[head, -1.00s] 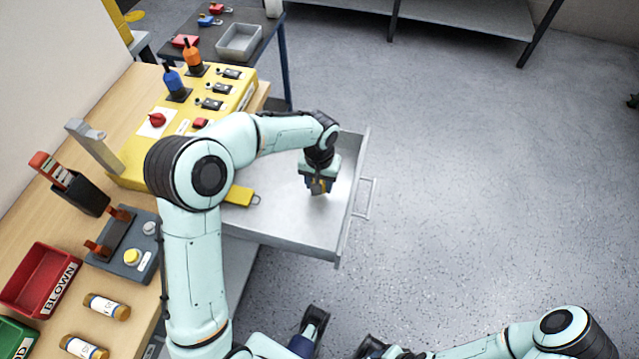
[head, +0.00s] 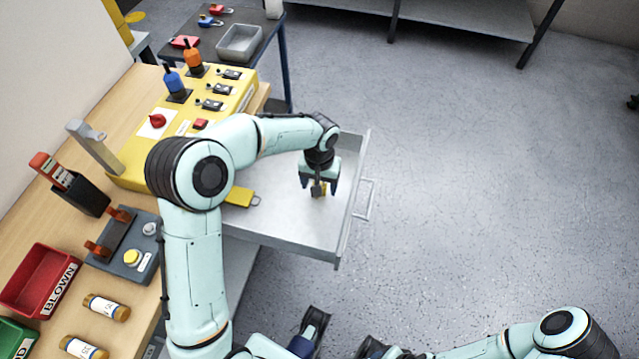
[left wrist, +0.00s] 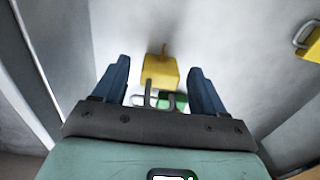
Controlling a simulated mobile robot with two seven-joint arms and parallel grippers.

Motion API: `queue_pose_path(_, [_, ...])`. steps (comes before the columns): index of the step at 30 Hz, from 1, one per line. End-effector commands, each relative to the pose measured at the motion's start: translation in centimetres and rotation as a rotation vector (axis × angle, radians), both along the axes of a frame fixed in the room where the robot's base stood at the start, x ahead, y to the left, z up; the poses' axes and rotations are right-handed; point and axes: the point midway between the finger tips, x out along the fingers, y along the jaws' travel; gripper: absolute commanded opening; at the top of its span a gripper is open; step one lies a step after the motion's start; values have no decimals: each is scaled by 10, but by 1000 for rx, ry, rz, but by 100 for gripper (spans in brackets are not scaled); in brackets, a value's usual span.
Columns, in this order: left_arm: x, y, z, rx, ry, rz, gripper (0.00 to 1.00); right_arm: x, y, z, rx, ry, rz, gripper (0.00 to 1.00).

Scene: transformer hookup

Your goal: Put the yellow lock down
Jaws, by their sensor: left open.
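The yellow lock (head: 322,189) is in the open grey drawer (head: 290,226), under my left gripper (head: 319,184). In the left wrist view the yellow lock (left wrist: 160,73) shows between the two blue fingers of my left gripper (left wrist: 158,67), with clear gaps on both sides. Its grey shackle points toward the palm, and a small green patch shows behind it. My left gripper is open. I cannot tell whether the lock rests fully on the drawer floor. Part of my right arm shows at the bottom right of the head view; its jaw state is unclear.
The drawer walls stand close around my gripper. A yellow switch panel (head: 232,97) stands on the wooden bench behind.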

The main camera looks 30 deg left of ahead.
Motion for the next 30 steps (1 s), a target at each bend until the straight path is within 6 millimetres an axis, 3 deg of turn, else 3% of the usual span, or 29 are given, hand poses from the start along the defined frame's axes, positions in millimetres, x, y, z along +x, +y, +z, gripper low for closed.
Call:
queue_pose_path(9, [1,0,68,1,-7,0,71,-3,0,8,2,13,3,38])
queue_pose_path(15, [1,0,101,0,-3,0,71,-5,0,12,4,21,4,38])
queue_pose_path(21, [0,0,114,0,-1,0,71,-6,0,13,4,24,5,38])
queue_pose_path(30, [0,0,115,0,0,0,71,-6,0,13,4,24,5,38])
